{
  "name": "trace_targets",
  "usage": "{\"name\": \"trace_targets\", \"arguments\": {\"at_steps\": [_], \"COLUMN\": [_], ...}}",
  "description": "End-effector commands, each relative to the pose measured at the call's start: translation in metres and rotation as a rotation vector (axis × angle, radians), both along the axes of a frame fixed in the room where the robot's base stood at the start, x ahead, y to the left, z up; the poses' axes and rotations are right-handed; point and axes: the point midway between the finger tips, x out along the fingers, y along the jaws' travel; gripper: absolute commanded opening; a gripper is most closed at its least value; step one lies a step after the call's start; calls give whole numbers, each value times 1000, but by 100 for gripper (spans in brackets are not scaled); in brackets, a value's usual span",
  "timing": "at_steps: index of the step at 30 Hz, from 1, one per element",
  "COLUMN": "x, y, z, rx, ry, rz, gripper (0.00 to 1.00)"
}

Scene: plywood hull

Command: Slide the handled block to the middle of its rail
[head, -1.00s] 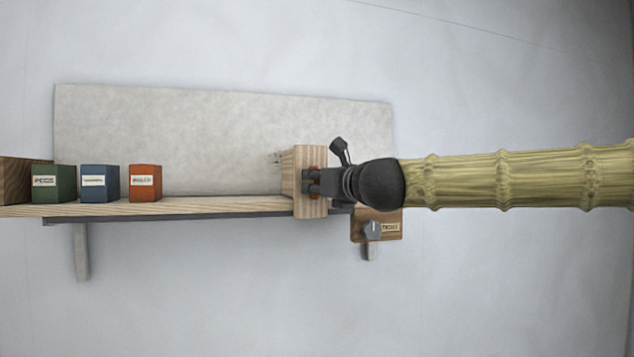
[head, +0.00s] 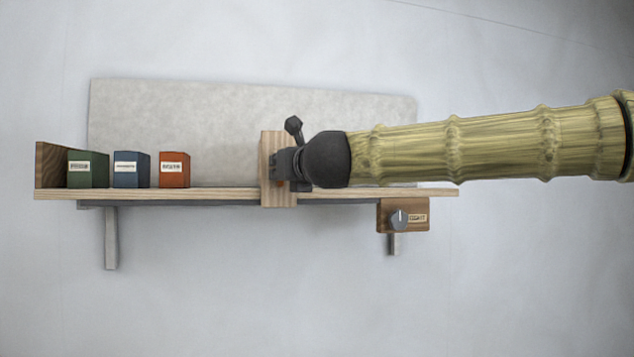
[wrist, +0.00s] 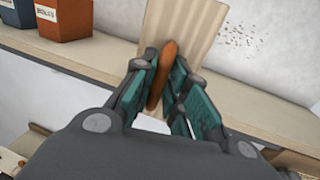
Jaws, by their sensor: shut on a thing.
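The handled block (head: 268,149) is a pale wooden upright piece that straddles the front edge of the shelf rail (head: 340,193). It stands a little right of the shelf's middle. Its orange-brown handle shows in the wrist view (wrist: 162,75), between the teal-padded fingers. My gripper (head: 279,166) is shut on this handle; it also shows in the wrist view (wrist: 164,82). In the head view, my gripper and arm hide most of the handle and part of the shelf to the right.
Green (head: 88,169), blue (head: 132,170) and orange (head: 174,170) labelled boxes stand on the shelf's left part, beside a brown end board (head: 50,165). The shelf is clear between the orange box and the block. A wooden knob box (head: 403,215) hangs below right.

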Motion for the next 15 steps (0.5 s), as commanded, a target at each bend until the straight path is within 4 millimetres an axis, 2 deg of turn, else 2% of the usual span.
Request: {"name": "trace_targets", "arguments": {"at_steps": [1, 6, 10, 15], "x": [-4, -14, -18, -21], "y": [13, 43, 57, 65], "z": [-3, -2, -1, 1], "rx": [-2, -3, -3, -1], "ry": [-3, -3, -4, -3], "rz": [2, 2, 0, -1], "gripper": [0, 0, 0, 0]}}
